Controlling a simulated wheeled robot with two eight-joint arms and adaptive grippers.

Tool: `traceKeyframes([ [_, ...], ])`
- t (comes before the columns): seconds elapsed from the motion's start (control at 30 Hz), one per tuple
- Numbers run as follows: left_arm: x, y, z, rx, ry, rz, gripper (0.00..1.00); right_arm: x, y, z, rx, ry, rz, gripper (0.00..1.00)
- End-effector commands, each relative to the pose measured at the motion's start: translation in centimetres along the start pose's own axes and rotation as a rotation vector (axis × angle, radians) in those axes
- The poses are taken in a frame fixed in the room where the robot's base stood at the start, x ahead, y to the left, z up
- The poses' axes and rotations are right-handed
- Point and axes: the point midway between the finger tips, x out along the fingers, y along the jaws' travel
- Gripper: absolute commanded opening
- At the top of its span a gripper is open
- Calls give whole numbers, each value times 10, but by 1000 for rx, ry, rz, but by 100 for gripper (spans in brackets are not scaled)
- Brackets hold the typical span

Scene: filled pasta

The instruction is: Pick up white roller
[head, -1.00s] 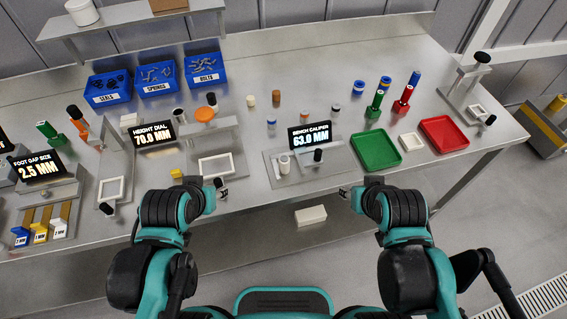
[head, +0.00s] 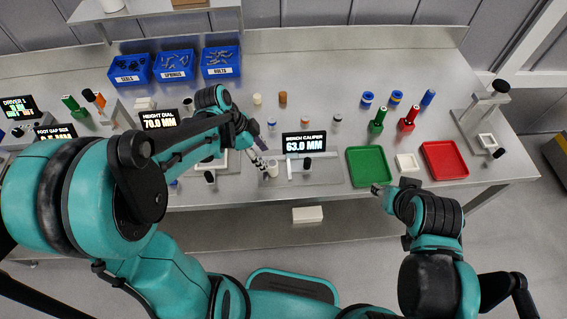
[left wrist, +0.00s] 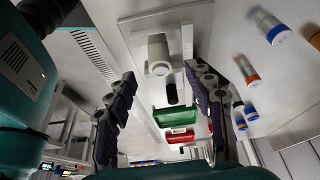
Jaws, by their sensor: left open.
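The white roller (left wrist: 158,48) is a short pale cylinder on the grey plate of the bench caliper, seen between my left fingers in the left wrist view. In the head view the roller (head: 272,168) shows small beside my left fingertips, left of the black display reading 63.0 MM (head: 304,143). My left gripper (head: 263,163) is open over the left part of the caliper plate; its two dark fingers (left wrist: 160,82) stand apart with nothing held. My right gripper (head: 377,190) is near the front bench edge below the green tray; its finger opening is too small to tell.
A black-topped post (head: 307,164) stands on the caliper plate. A green tray (head: 351,170), a small white tray (head: 407,162) and a red tray (head: 463,176) lie to the right. Several small cylinders stand behind the caliper. Blue bins (head: 174,66) sit at the back left.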

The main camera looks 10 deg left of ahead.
Motion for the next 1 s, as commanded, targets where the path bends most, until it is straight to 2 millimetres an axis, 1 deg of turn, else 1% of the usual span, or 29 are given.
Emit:
traceKeyframes([
  [0.27,33,0,1,13,2,4,53,10,0,7,0,0,0,40],
  [0.4,55,0,2,12,2,3,53,17,0,12,0,0,0,40],
  [0.53,72,0,1,12,2,3,53,22,0,16,0,0,0,40],
  [0.67,78,0,1,10,1,2,53,23,0,17,0,0,0,40],
  [0.87,78,0,0,9,1,2,53,22,0,16,0,0,0,40],
  [0.9,78,0,0,9,1,2,42,22,0,16,0,0,0,40],
  [0.97,78,0,0,9,1,2,27,22,0,16,0,0,0,40],
  [1.0,78,0,0,9,1,2,16,22,0,16,0,0,0,40],
])
